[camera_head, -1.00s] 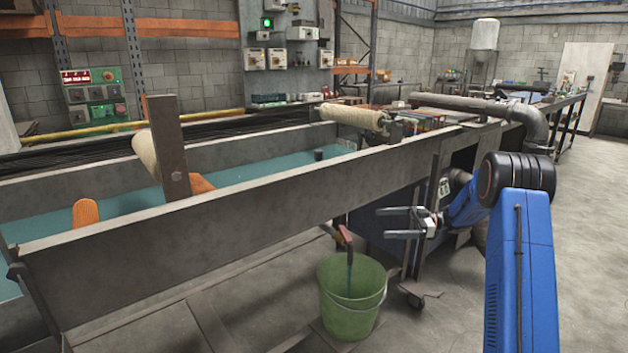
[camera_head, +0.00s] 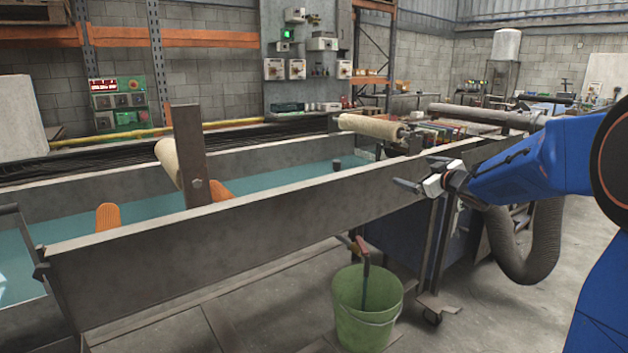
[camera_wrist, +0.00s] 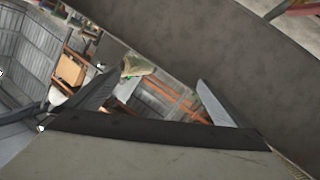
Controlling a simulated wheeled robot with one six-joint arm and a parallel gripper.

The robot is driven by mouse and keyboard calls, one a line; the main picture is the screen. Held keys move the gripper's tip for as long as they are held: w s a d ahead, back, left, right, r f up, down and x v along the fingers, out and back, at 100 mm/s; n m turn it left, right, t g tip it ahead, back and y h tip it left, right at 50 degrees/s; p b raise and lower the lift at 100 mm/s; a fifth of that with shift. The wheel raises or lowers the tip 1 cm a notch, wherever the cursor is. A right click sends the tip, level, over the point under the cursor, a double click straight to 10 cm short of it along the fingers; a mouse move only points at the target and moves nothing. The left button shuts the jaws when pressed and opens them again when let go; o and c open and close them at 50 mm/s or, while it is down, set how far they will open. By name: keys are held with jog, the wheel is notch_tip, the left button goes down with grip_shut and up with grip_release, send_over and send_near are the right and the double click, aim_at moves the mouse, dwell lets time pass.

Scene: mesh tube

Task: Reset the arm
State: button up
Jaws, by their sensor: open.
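My gripper (camera_head: 421,174) is at the end of my blue arm, on the right side of the head view. It is raised close to the outer wall of the long metal trough (camera_head: 270,210), near its right part. Its two fingers are spread apart and nothing shows between them. In the wrist view my gripper (camera_wrist: 155,95) also shows open, with the two grey fingers apart. A dark grey surface fills the upper right of that view. I cannot tell whether a finger touches the trough wall.
The trough holds blue-green liquid (camera_head: 130,210). A green bucket (camera_head: 368,310) stands on the floor below, with a tap above it. A roller (camera_head: 370,127) lies across the trough. A grey flexible hose (camera_head: 540,245) hangs under my arm. Open floor lies at the right.

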jog(key=s+d+f+m+g+h, duration=0.15)
jog(key=s+m+h, duration=0.25)
jog(key=s, duration=0.8)
jog(key=s+d+f+m+g+h, duration=0.1)
jog(key=s+d+m+g+h, duration=0.15)
jog(key=s, duration=0.95)
jog(key=s+a+f+g, duration=0.2)
jog(key=s+f, duration=0.2)
jog(key=s, duration=0.6)
jog(key=s+a+f+m+g+y, duration=0.1)
jog(key=s+a+f+g, duration=0.1)
jog(key=s+f, duration=0.3)
jog(key=s+a+f+m+g, duration=0.1)
jog(key=s+f, duration=0.4)
jog(key=s, duration=0.9)
jog(key=a+g, duration=0.1)
jog(key=a, duration=0.1)
jog(key=shift+s+a+g+y, duration=0.3)
jog(key=shift+s+a+y, duration=0.05)
jog(key=shift+a, duration=0.05)
